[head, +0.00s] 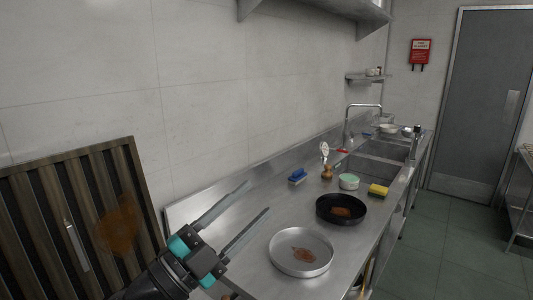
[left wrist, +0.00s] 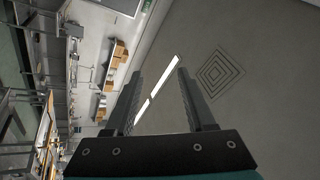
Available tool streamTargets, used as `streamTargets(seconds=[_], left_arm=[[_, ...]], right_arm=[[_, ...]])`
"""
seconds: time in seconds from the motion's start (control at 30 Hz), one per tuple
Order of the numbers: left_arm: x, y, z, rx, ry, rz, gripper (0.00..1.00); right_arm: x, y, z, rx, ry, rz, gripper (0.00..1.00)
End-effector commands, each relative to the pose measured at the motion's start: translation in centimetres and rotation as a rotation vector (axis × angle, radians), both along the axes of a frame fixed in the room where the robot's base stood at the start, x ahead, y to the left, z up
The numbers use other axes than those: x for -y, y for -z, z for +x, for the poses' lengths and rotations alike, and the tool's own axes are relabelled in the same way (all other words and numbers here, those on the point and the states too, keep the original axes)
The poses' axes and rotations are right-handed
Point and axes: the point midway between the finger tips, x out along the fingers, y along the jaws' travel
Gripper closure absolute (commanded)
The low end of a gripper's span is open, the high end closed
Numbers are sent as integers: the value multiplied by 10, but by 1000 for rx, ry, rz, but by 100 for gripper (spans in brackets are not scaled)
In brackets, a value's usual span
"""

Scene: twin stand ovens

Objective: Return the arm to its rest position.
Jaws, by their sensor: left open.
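My left gripper (head: 256,206) comes in from the lower left in the head view, with teal parts at its base and two long grey fingers. The fingers are spread apart with nothing between them. It is raised in front of the steel counter (head: 258,217), left of the round pans. In the left wrist view its two fingers (left wrist: 155,85) point up into empty space, toward a pale ceiling. My right gripper is in neither view.
A light pan (head: 285,259) and a black pan (head: 326,207), both with brown stains, sit on the counter. A blue brush (head: 297,175), a yellow sponge (head: 378,190) and a tub (head: 348,181) stand behind.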

Motion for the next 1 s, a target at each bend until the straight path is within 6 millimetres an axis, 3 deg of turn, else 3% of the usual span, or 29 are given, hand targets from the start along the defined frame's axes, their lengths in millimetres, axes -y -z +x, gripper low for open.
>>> streamTargets(seconds=[0.17,0.3,0.43,0.57,0.7,0.8,1.0], left_arm=[[-55,25,17,-223,-281,-261,45],[-99,76,18,-461,-505,-387,45],[-130,140,-1,-726,-694,-444,45],[-148,210,-41,-1027,-849,-446,45],[-151,269,-100,-1339,-951,-399,45],[-147,297,-142,-1526,-983,-352,45],[-133,329,-221,-1849,-990,-243,45]], right_arm=[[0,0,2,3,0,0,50],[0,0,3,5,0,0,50],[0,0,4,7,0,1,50],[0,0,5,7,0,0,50],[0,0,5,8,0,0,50],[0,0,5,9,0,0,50],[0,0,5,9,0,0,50]])
